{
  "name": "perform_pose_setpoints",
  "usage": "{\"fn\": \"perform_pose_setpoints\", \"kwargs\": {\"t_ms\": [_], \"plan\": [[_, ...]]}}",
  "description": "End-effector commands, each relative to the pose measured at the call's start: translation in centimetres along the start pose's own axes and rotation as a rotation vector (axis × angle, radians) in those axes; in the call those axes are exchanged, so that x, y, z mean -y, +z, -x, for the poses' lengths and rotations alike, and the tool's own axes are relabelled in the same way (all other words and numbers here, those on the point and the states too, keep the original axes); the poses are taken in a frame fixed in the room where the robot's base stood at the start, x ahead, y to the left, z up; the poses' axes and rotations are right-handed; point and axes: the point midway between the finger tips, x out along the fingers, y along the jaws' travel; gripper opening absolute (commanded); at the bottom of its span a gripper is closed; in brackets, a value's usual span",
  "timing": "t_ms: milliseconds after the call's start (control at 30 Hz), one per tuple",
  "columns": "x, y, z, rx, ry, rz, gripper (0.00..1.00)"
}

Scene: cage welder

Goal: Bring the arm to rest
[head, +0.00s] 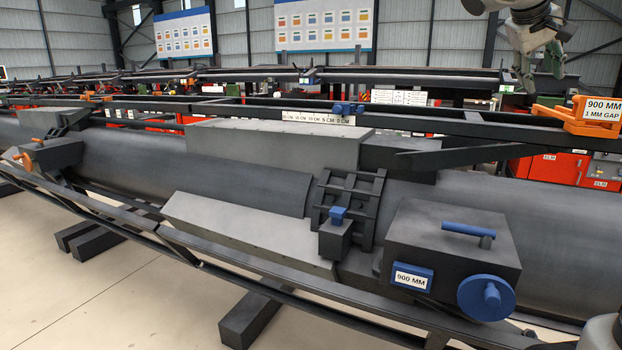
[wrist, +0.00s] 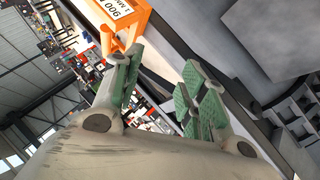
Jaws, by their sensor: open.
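My gripper (head: 541,68) hangs at the top right of the head view, above and behind the long machine. Its green fingers (wrist: 158,88) are spread apart in the wrist view, with nothing between them. My wrist is cut off by the top edge of the head view. In the wrist view an orange bracket (wrist: 128,22) with a white label is close to the left finger; I cannot tell whether they touch. In the head view the orange bracket (head: 580,118) labelled 900 MM 1 MM GAP sits below and right of my gripper, apart from it.
A dark cage welder (head: 250,190) with a long cylinder fills the middle. A grey box with a blue handle (head: 465,232) and a blue wheel (head: 487,297) stands at front right. Red cabinets (head: 560,167) are behind. Bare floor (head: 110,290) shows at lower left.

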Motion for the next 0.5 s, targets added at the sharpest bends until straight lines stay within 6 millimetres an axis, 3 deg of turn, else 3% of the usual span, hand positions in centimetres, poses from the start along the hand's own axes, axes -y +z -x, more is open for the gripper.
{"fn": "perform_pose_setpoints", "kwargs": {"t_ms": [133, 267, 367, 500], "plan": [[2.2, 1.9, -1.5, 0.033, -0.061, 0.039, 0.42], [4.7, 5.1, -2.6, 0.067, -0.142, 0.075, 0.42], [6.8, 8.4, -3.2, 0.092, -0.218, 0.097, 0.42], [10.3, 14.9, -3.5, 0.126, -0.348, 0.113, 0.42]]}}
